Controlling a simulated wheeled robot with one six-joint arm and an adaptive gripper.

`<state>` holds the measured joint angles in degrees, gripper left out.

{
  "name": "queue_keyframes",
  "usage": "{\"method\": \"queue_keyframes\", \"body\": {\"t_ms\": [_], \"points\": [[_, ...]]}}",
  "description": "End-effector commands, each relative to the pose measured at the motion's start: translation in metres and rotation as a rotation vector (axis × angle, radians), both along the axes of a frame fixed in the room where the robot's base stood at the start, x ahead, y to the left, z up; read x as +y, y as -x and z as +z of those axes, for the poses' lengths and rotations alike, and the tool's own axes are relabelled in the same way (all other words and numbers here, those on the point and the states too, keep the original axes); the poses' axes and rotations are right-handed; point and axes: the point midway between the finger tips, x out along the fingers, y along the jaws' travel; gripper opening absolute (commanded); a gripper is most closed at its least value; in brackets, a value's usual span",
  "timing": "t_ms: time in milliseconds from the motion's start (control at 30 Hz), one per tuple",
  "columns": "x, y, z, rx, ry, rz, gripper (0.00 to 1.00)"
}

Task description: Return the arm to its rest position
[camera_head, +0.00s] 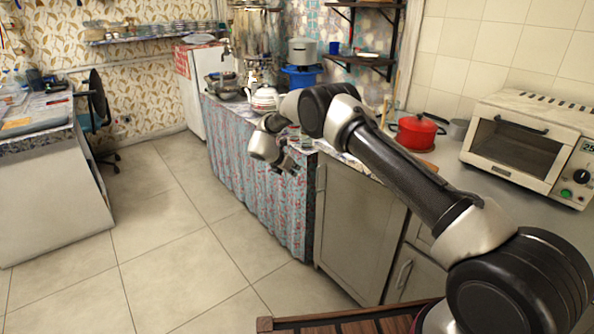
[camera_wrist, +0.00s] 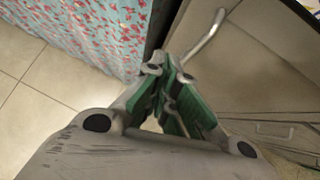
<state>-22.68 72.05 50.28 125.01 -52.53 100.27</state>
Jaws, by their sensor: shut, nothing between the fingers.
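My arm reaches from the lower right across the front of the counter in the head view. My gripper (camera_head: 291,170) hangs in front of the floral curtain below the counter, pointing to the lower right. In the wrist view my gripper (camera_wrist: 168,72) is shut and empty, its green-lined fingers meeting at the tips. Beyond the fingertips are the curtain (camera_wrist: 95,30), a dark post and a metal cabinet door (camera_wrist: 255,60) with a handle. A white teapot (camera_head: 264,98) stands on the counter behind my arm.
A toaster oven (camera_head: 530,141) and a red pot (camera_head: 416,133) stand on the right counter. Grey cabinets (camera_head: 358,227) are beneath my arm. A desk (camera_head: 45,190) and dark chair (camera_head: 99,100) are at left. The tiled floor (camera_head: 175,240) between is clear.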

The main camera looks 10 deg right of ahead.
Motion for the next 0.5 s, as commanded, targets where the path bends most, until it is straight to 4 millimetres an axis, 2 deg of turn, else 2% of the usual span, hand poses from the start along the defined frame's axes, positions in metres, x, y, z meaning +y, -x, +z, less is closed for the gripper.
{"method": "queue_keyframes", "body": {"t_ms": [67, 167, 267, 367, 433, 500], "points": [[0.002, 0.001, 0.002, 0.016, 0.016, 0.026, 0.0], [0.014, -0.01, 0.002, 0.04, 0.043, 0.16, 0.0], [0.027, -0.028, -0.003, 0.062, 0.155, 0.441, 0.0], [0.039, -0.025, -0.028, 0.125, 0.318, 0.792, 0.0], [0.051, -0.02, -0.027, 0.151, 0.433, 1.037, 0.0], [0.061, -0.011, -0.016, 0.167, 0.549, 1.277, 0.0]]}}
